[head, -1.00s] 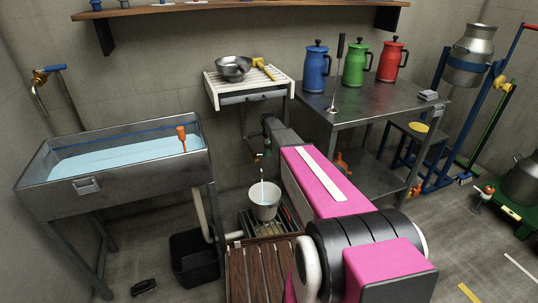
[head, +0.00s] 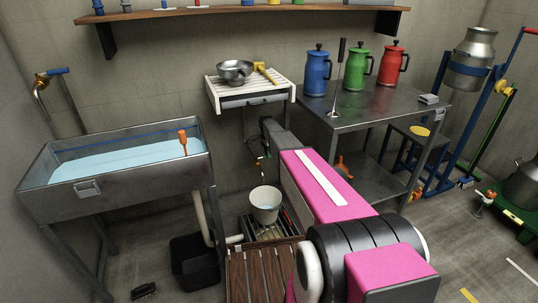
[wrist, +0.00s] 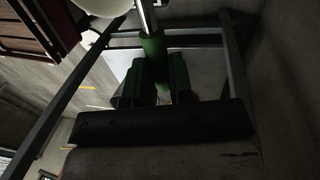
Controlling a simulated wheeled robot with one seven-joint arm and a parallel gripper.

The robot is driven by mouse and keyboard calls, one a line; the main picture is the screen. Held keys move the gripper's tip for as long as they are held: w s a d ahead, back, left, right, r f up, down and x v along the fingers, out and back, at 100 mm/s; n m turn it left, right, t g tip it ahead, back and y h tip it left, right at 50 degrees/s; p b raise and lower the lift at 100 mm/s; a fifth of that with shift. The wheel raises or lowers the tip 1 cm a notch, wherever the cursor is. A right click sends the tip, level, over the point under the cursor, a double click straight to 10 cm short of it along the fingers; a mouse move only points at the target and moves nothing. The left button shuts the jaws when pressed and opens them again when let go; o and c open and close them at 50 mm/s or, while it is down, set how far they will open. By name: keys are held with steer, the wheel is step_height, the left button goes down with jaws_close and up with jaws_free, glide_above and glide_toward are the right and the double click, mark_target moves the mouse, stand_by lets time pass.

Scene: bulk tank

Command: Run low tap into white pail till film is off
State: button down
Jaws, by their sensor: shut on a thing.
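The white pail (head: 265,207) stands upright on the floor grate below the low tap, with pale bluish liquid inside; I cannot make out a film on it. The low tap (head: 259,168) is small, on the wall side behind my arm, and no stream shows below it. In the wrist view, my gripper (wrist: 152,70) is shut around a green handle (wrist: 152,42), which continues into a bright metal rod. The white pail's edge also shows there (wrist: 103,5). In the head view my arm mostly hides the gripper.
A steel tank (head: 125,188) of bluish water stands at left, with a black bin (head: 195,262) beside its leg. A wooden slatted platform (head: 262,275) lies in front of the grate. A steel table (head: 385,113) with coloured jugs stands at right.

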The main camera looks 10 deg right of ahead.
steer(key=c, duration=1)
jaws_free()
steer(key=shift+w+r, duration=0.1)
steer(key=shift+r, duration=0.05)
steer(key=r, duration=0.3)
steer(key=w+r, duration=0.1)
steer(key=r, duration=0.3)
steer(key=shift+w+a, duration=0.15)
steer(key=shift+w, duration=0.05)
steer(key=shift+s, duration=0.1)
steer(key=s+n, duration=0.5)
steer(key=s, duration=0.7)
steer(key=s+n+t, duration=0.1)
steer(key=s+n, duration=0.4)
steer(key=s, duration=0.8)
steer(key=s+n+t, duration=0.1)
steer(key=s+n, duration=0.4)
steer(key=s, duration=0.8)
steer(key=shift+s+a+r+n, duration=0.2)
steer(key=shift+r+n, duration=0.1)
steer(key=shift+r, duration=0.1)
